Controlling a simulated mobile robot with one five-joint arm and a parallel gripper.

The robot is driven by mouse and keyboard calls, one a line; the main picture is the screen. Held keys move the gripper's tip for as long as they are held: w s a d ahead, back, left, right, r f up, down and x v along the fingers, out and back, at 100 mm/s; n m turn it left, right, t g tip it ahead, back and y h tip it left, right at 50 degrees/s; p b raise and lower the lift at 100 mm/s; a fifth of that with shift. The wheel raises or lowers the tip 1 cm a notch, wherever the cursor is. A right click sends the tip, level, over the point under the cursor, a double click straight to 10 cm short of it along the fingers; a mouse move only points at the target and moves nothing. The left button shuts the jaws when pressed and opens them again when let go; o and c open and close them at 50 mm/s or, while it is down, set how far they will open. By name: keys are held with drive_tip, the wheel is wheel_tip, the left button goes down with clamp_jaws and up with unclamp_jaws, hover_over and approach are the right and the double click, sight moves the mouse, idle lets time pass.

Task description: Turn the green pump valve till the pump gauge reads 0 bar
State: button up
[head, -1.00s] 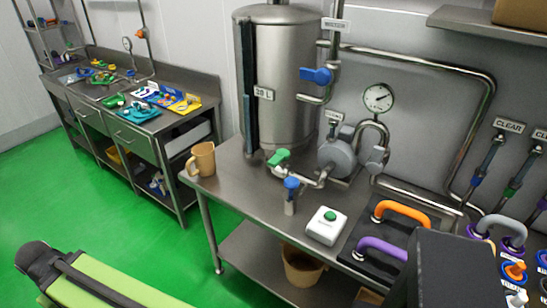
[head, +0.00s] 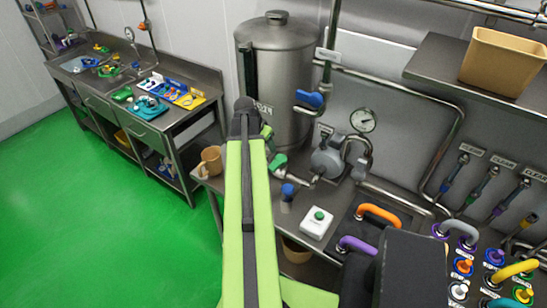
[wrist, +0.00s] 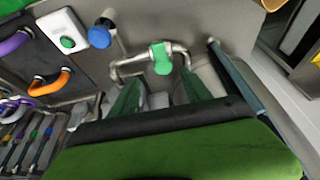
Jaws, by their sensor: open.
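The green pump valve (head: 277,163) sits on the pipe at the front of the tank in the head view, close to my raised arm. In the wrist view the green valve (wrist: 161,57) is near the top centre on its bent metal pipe. My gripper (wrist: 160,82) is open, with its two dark green fingers apart, pointing toward the valve; the valve appears just beyond the fingertips, with no clear contact. The pump gauge (head: 363,119) is a round white dial on the wall side; its needle is too small to read surely. The grey pump (head: 327,161) stands below it.
A blue valve (head: 287,192) and a white box with a green button (head: 317,222) stand close by. A tan mug (head: 211,159) is at the table's left edge. The steel tank (head: 283,75) rises behind. Orange (head: 379,214) and purple handles (head: 358,245) are at right.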

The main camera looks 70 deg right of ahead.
sight(274, 164)
drive_tip(key=b+x, duration=1.6)
drive_tip(key=x, duration=0.1)
drive_tip(key=shift+w+d+f, duration=0.1)
drive_tip(key=shift+d+f, duration=0.05)
drive_tip(key=shift+f, duration=0.2)
drive_tip(key=shift+r, duration=0.1)
drive_tip(key=shift+c, duration=0.5)
clamp_jaws()
